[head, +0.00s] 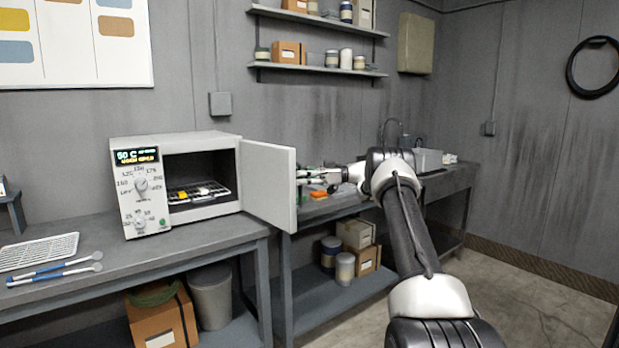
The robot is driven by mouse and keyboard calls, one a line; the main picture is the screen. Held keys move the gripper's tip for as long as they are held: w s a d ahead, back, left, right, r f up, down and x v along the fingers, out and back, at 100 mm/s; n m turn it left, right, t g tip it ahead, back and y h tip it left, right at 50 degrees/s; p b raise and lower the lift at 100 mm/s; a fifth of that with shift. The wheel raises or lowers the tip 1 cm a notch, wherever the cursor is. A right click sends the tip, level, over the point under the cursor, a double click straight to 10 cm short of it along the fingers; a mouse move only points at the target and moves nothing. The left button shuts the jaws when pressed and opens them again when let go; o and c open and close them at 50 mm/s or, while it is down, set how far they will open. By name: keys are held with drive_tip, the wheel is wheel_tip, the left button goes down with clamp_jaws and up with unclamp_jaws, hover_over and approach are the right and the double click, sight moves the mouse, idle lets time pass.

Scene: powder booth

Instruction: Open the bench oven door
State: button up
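The bench oven (140,195) stands on the left bench, a white box with dials and a lit display on its left panel. Its white door (268,183) is hinged at the right side of the opening and stands wide open, swung out toward me. Inside, a wire rack (198,192) holds a few small items, one of them yellow. My gripper (306,178) is just right of the door's free edge, at the side of its outer face. The door's outer face and any handle are hidden. Its fingers are small and partly hidden, so I cannot tell whether they touch the door.
A wire grid (38,252) and blue-handled tools (55,270) lie on the left bench. Another bench (345,204) with a small orange thing runs behind my arm. Shelves (320,66) hang on the back wall. Boxes and a grey bin (211,296) stand under the benches. Floor at right is clear.

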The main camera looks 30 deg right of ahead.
drive_tip(key=v, duration=1.1)
drive_tip(key=shift+d, duration=0.3)
drive_tip(key=shift+s, duration=0.1)
